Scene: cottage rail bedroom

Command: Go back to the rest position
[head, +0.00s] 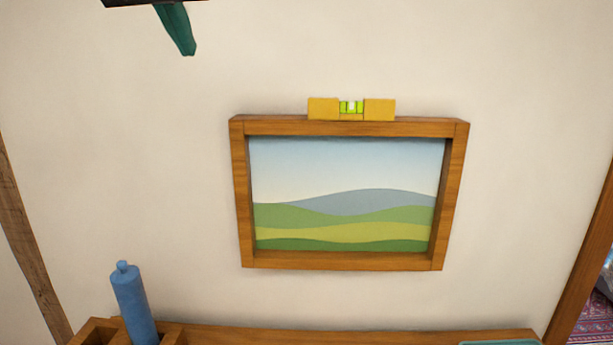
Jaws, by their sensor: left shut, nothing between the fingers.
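My left gripper (187,49) shows at the top left, cut by the upper picture edge. Its dark body is only partly in view, and its teal fingers point down, shut and empty, in front of the bare wall. It is apart from the framed picture (241,195), up and to its left. A yellow spirit level (323,108) with a green vial lies along the top edge of the wooden frame, and no gripper touches it. My right gripper is not in view.
A wooden ledge (300,338) runs along the bottom. A blue cylinder (134,305) with a small knob stands, leaning slightly, in a wooden holder at the lower left. A teal thing (498,342) shows at the lower right. Bare wall surrounds the frame.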

